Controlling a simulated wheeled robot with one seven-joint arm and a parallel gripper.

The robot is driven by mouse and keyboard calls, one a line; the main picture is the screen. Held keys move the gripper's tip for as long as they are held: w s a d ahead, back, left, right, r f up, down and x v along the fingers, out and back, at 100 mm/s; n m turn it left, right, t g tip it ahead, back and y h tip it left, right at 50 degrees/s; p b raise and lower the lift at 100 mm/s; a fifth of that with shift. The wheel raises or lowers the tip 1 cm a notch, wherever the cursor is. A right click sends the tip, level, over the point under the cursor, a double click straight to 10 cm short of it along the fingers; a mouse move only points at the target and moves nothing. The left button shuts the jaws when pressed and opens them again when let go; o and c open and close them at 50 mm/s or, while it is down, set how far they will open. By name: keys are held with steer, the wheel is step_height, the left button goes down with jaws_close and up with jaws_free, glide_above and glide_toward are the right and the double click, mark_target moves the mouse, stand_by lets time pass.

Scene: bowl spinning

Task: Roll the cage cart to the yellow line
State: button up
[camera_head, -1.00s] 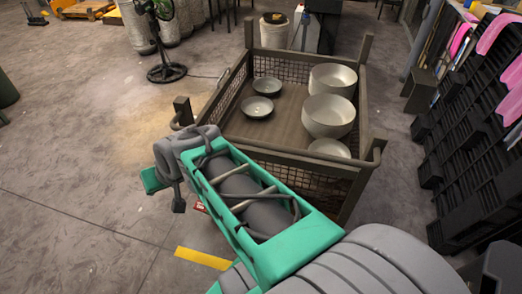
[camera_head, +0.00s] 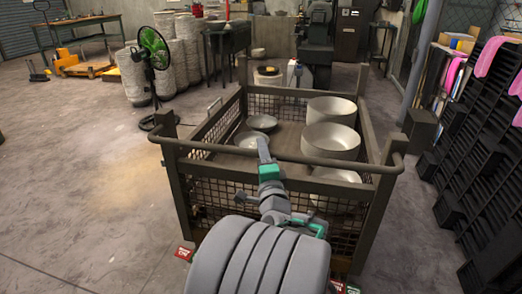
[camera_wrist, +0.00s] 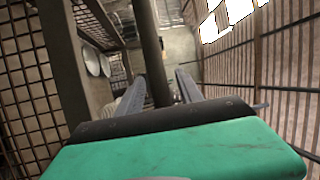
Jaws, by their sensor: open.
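The cage cart (camera_head: 380,215) stands directly in front of me, with mesh sides and a rail across its near end (camera_head: 345,185). Bowls stand inside it. My gripper (camera_head: 263,148) is at the middle of this rail. In the wrist view my gripper (camera_wrist: 158,80) has its two grey fingers apart, and a dark bar (camera_wrist: 150,50) runs between them. I cannot tell whether the fingers touch the bar. The yellow line is not in view now.
A green fan (camera_head: 153,50) stands left of the cart, with wrapped round stacks (camera_head: 190,45) behind it. Black racks (camera_head: 490,130) line the right side. A bucket (camera_head: 268,76) and machines are beyond the cart.

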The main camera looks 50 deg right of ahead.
steer(key=shift+x, duration=1.2)
jaws_close()
stand_by(0.5)
